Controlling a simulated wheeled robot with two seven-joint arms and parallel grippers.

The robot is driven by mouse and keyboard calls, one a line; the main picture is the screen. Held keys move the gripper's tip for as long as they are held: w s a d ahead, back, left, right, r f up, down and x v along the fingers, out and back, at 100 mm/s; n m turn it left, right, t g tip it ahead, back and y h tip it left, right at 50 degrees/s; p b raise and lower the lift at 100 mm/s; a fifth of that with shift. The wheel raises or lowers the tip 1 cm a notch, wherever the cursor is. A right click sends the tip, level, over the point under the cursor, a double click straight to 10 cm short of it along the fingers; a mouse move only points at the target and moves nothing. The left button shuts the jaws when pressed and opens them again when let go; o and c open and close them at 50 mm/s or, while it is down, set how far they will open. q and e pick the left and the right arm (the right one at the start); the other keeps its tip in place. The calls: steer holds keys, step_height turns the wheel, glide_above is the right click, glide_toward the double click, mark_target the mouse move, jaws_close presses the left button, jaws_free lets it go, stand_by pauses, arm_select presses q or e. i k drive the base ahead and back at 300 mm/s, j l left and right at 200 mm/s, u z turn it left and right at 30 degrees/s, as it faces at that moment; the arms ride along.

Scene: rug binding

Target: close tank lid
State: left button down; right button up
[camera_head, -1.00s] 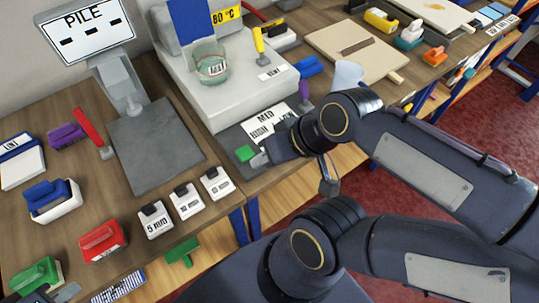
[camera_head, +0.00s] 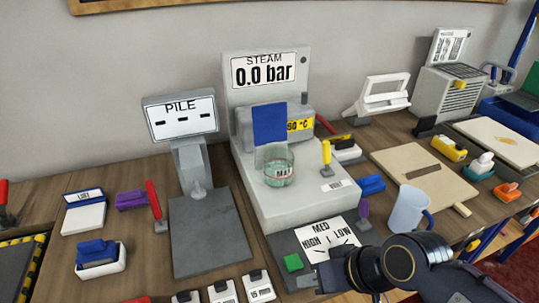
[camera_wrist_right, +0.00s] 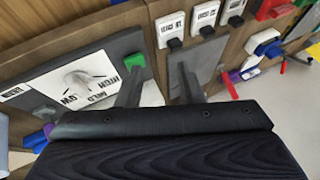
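The steam machine (camera_head: 300,205) stands at the middle of the bench, with a clear tank (camera_head: 279,172) with a greenish rim on its top. A blue panel (camera_head: 269,124), seemingly the tank lid, stands upright behind the tank, raised off its mouth. My right gripper (camera_head: 306,279) is low in front of the machine, beside the green button (camera_head: 293,262) on the control plate. In the right wrist view my right gripper (camera_wrist_right: 158,78) has its fingers apart with nothing between them; one finger is close to the green button (camera_wrist_right: 135,60). My left gripper is not in view.
The display reads 0.0 bar (camera_head: 264,72). A yellow-handled lever (camera_head: 326,155) stands right of the tank. The PILE scale (camera_head: 182,118) stands to the left.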

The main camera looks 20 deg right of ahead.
mark_target(270, 121)
steer(key=l+u, duration=0.15)
steer(key=l, duration=0.5)
steer(key=k+l+u, duration=0.1)
steer(key=l, duration=0.55)
